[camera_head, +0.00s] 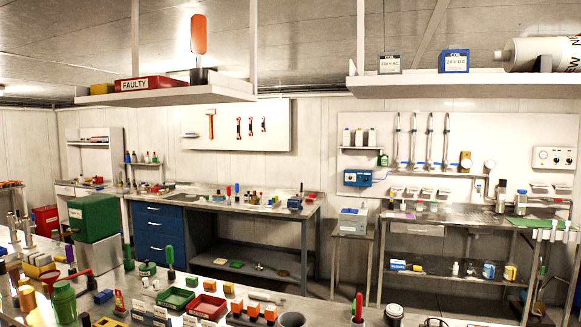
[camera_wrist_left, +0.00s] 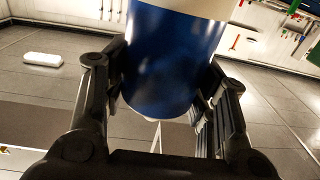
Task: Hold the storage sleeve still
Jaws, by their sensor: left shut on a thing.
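In the left wrist view my left gripper (camera_wrist_left: 163,78) is shut around a wide blue cylinder (camera_wrist_left: 170,50) with a white upper part, which looks like the storage sleeve. One black finger lies on each side of it. Its top is cut off by the frame edge, and a thin pale line shows below its lower end. Neither gripper shows in the head view. There, a white cylinder (camera_head: 520,54) with partly cut-off dark lettering lies on the upper right shelf; I cannot tell whether it is linked to the held one.
Tiled floor (camera_wrist_left: 50,87) with a white oblong object (camera_wrist_left: 43,59) lies behind the held cylinder. In the head view, a crowded bench with a green box (camera_head: 93,217) fills the lower left. A workbench (camera_head: 240,203) and a metal table (camera_head: 450,231) stand along the back wall.

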